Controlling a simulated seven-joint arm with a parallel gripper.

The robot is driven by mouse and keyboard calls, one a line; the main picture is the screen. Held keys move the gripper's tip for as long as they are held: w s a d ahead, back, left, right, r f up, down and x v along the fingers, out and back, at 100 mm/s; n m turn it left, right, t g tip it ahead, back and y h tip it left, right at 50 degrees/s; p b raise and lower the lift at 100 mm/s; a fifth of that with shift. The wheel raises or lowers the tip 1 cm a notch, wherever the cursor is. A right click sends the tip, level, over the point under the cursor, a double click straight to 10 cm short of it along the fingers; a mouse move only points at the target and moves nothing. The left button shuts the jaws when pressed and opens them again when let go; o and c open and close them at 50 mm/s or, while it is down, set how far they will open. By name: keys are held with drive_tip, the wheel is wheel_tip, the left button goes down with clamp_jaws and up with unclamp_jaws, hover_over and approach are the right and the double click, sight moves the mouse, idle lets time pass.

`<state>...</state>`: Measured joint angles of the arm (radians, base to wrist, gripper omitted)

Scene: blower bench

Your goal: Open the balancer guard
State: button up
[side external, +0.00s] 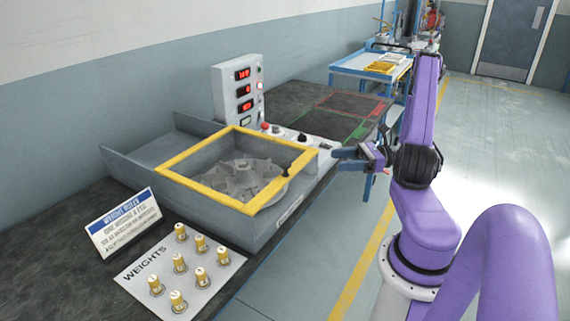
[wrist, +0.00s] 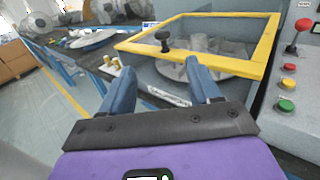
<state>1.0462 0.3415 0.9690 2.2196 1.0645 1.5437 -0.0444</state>
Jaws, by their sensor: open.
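The balancer guard is a yellow-framed clear lid (side external: 168,174) lying flat over the grey balancer box, with a grey rotor (side external: 245,180) visible beneath it. In the wrist view the guard's yellow frame (wrist: 215,64) is just ahead of my fingers. A black knob (wrist: 164,40) stands on the guard's near edge; it also shows in the side view (side external: 286,172). My gripper (side external: 342,153) is open and empty, out to the right of the guard, apart from the knob. In the wrist view my two blue fingers (wrist: 161,82) point toward the guard's near edge, below the knob in the picture.
A display panel (side external: 238,92) stands behind the guard. A red-knobbed lever (wrist: 303,24) and several buttons (wrist: 290,67) are on the right in the wrist view. Brass weights (side external: 180,263) on a white card and a sign (side external: 123,222) are at the bench's near end. Floor beside the bench is clear.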

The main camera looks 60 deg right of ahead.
sight(285, 162)
drive_tip(key=x, duration=1.7)
drive_tip(key=shift+w+d, duration=0.15)
drive_tip(key=shift+w, duration=0.1)
clamp_jaws()
